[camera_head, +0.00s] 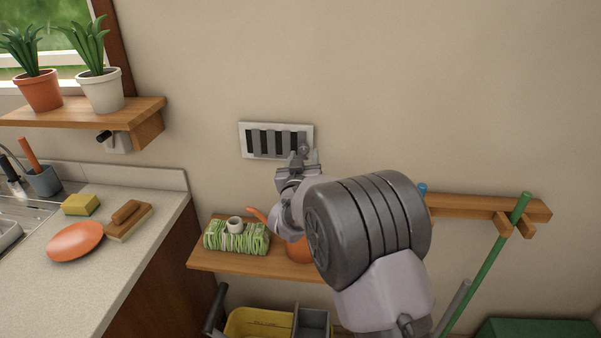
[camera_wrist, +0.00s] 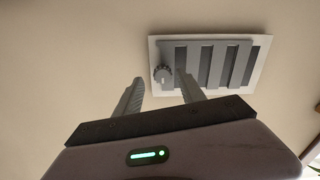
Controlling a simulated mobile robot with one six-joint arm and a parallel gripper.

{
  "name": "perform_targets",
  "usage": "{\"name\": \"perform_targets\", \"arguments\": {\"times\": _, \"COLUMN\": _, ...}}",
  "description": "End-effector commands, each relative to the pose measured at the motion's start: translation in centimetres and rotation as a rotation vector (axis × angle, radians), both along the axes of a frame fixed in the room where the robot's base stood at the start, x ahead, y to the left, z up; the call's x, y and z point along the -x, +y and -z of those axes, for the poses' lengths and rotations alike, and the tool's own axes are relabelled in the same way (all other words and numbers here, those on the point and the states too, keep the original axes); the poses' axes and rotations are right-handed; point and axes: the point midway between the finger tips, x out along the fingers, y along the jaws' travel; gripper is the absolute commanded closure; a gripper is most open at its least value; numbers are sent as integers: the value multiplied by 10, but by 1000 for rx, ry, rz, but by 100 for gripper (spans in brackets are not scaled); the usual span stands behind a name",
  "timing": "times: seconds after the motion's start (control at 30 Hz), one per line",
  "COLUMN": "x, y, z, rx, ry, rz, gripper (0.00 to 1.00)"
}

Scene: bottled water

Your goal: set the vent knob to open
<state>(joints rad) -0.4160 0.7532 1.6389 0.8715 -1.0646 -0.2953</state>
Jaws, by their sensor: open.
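The vent (camera_head: 251,131) is a pale plate on the wall with alternating dark and grey upright bars. It also shows in the wrist view (camera_wrist: 264,42). Its round grey knob (camera_wrist: 162,74) sits at one end of the plate, on the left in the wrist view; in the head view the small knob (camera_head: 304,149) is at the lower right. My gripper (camera_head: 298,163) is just below the knob. In the wrist view the fingers (camera_wrist: 160,79) are apart and empty, with the knob in line with the gap, nearer the right finger. I cannot tell any contact.
A wooden shelf (camera_head: 205,256) below holds a green bundle (camera_head: 228,238) and an orange item (camera_head: 297,250). A rail (camera_head: 460,206) with a green pole (camera_head: 490,260) is at right. A plant shelf (camera_head: 60,112) and counter (camera_head: 105,205) are left. The wall around the vent is clear.

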Motion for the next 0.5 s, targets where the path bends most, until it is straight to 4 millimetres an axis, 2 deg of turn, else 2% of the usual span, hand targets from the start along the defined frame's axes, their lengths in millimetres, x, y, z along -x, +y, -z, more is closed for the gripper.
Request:
{"name": "perform_targets", "arguments": {"times": 0.3, "x": 102, "y": 4, "z": -1, "rx": 2, "ry": 2, "rz": -4, "gripper": 53}}
{"name": "perform_targets", "arguments": {"times": 0.4, "x": 126, "y": 5, "z": -1, "rx": 2, "ry": 1, "rz": -3, "gripper": 53}}
{"name": "perform_targets", "arguments": {"times": 0.5, "x": 142, "y": 6, "z": -1, "rx": 1, "ry": 0, "rz": -2, "gripper": 53}}
